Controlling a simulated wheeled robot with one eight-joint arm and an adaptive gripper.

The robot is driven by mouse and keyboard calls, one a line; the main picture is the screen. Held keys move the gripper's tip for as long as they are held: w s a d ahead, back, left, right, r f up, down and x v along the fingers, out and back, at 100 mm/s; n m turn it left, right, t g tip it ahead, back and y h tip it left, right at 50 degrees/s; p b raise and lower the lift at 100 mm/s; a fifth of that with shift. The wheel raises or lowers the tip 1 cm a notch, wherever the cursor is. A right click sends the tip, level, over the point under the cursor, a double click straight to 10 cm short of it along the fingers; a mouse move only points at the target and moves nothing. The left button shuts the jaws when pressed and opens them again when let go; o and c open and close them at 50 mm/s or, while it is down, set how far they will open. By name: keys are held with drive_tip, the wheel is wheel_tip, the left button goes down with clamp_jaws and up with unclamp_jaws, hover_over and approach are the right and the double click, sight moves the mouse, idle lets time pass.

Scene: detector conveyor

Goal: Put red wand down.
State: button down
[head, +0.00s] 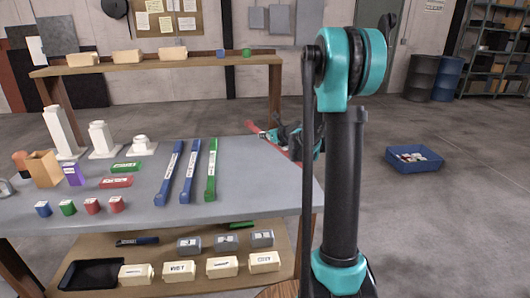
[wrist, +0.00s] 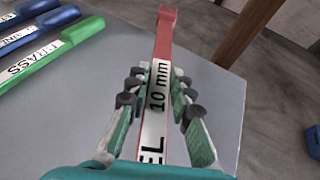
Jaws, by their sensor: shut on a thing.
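The red wand (wrist: 166,32) has a white label with "10 mm" on it. It lies lengthwise between the fingers of my gripper (wrist: 157,85), which is shut on it in the wrist view. In the head view the red wand (head: 254,129) sticks out to the left of my gripper (head: 276,134), near the right edge of the grey table (head: 255,185). I cannot tell whether the wand touches the table. Two blue wands (head: 169,176) (head: 193,175) and a green wand (head: 211,172) lie side by side on the table, left of my gripper.
Small coloured blocks (head: 67,208), a tan box (head: 43,167) and white stepped pieces (head: 101,139) stand on the left part of the table. The tabletop between the green wand and the right edge is clear. A blue bin (head: 412,168) stands on the floor at right.

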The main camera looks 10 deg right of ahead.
sight(266, 156)
wheel_tip(266, 156, down, 8)
drive_tip(key=c, duration=1.3)
unclamp_jaws()
drive_tip(key=shift+c, duration=0.2)
drive_tip(key=shift+s, duration=0.1)
drive_tip(key=v, duration=1.2)
